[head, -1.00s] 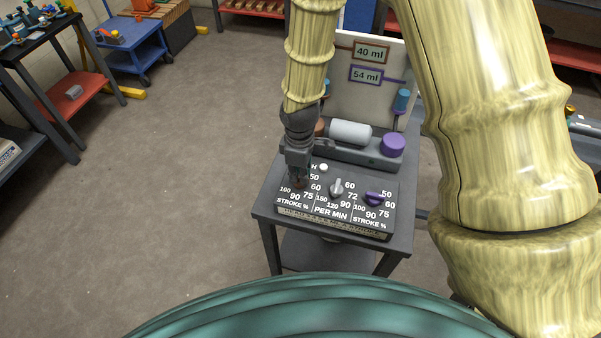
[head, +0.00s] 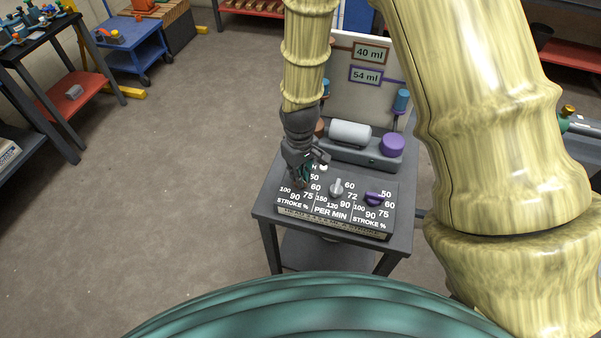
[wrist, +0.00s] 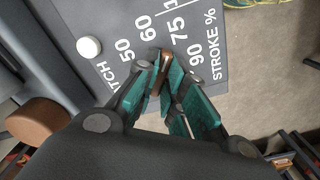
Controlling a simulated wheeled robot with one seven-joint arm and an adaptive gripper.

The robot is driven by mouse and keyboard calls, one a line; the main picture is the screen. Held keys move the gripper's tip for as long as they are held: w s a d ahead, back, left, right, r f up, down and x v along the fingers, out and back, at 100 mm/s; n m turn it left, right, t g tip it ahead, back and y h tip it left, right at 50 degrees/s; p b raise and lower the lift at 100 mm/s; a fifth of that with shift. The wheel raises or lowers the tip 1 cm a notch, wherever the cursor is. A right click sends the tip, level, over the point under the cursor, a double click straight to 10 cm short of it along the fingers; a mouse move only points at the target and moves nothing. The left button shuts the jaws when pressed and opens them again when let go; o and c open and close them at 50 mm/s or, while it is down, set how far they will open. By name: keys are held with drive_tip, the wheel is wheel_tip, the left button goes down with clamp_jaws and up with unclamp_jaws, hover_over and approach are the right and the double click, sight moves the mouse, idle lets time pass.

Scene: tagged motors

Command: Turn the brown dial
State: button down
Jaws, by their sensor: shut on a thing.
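The brown dial (wrist: 165,60) shows in the wrist view as a narrow brown bar between the teal fingertips. Its visible end points roughly toward the printed 75. My gripper (wrist: 160,80) is shut on this dial, with its fingers against the bar's sides. In the head view my gripper (head: 303,178) reaches down onto the left part of the control panel (head: 325,213) and hides most of the dial. The rest of the dial is hidden by the fingers in the wrist view.
A grey dial (head: 337,187) and a purple dial (head: 375,198) sit right of my gripper on the panel. A white button (wrist: 88,47) is close by. Behind stand a grey motor (head: 350,133), a purple cap (head: 392,144) and a board with 40 ml and 54 ml signs.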

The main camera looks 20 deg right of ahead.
drive_tip(key=shift+m, duration=0.8)
drive_tip(key=c, duration=1.5)
unclamp_jaws()
drive_tip(key=shift+r, duration=0.1)
wheel_tip(320, 180, up, 12)
